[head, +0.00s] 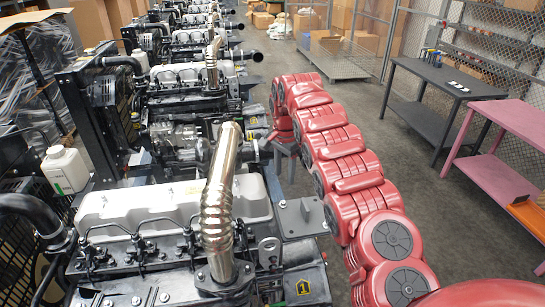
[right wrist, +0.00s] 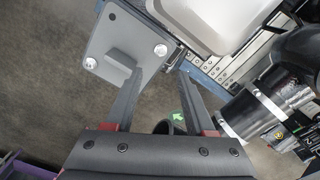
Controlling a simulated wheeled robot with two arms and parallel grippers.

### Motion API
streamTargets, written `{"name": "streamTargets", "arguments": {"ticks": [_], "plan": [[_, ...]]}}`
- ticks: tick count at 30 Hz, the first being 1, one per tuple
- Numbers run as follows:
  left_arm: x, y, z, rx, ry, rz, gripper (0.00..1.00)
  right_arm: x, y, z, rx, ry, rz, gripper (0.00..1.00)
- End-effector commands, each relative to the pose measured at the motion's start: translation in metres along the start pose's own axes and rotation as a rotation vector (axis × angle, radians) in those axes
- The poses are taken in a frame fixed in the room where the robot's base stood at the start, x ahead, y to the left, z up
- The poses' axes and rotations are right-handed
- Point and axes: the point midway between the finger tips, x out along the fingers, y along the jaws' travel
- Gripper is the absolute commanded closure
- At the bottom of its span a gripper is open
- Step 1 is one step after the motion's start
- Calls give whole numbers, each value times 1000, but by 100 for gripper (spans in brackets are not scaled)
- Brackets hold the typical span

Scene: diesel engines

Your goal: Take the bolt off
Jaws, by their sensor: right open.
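A grey mounting plate (head: 296,224) sticks out from the side of the nearest engine (head: 150,205). It also shows in the right wrist view (right wrist: 104,40), with shiny round bolt heads at its corners. One bolt (right wrist: 160,50) sits at the right corner, another bolt (right wrist: 89,63) at the left corner. An upright grey tab stands on the plate between them. My right gripper (right wrist: 160,76) is open and empty, its two fingers apart. The right-corner bolt appears between and beyond the fingertips; I cannot tell the distance. In the head view the right gripper (head: 289,158) is small, behind the plate. My left gripper is out of view.
A row of similar engines runs into the background. A white bottle (head: 64,168) stands at the left. A dark workbench (head: 440,80) and a pink bench (head: 510,125) stand at the right.

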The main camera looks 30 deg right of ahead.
Motion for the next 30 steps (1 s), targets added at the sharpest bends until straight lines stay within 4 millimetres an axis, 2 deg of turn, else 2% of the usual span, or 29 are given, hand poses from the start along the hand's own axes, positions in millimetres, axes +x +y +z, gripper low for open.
{"name": "streamTargets", "arguments": {"ticks": [8,24,30], "plan": [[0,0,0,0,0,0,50,6,0,0,0,1,-1,45],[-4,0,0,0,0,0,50,60,0,1,-1,-1,1,45],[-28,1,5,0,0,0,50,85,0,0,0,0,-1,45]]}}
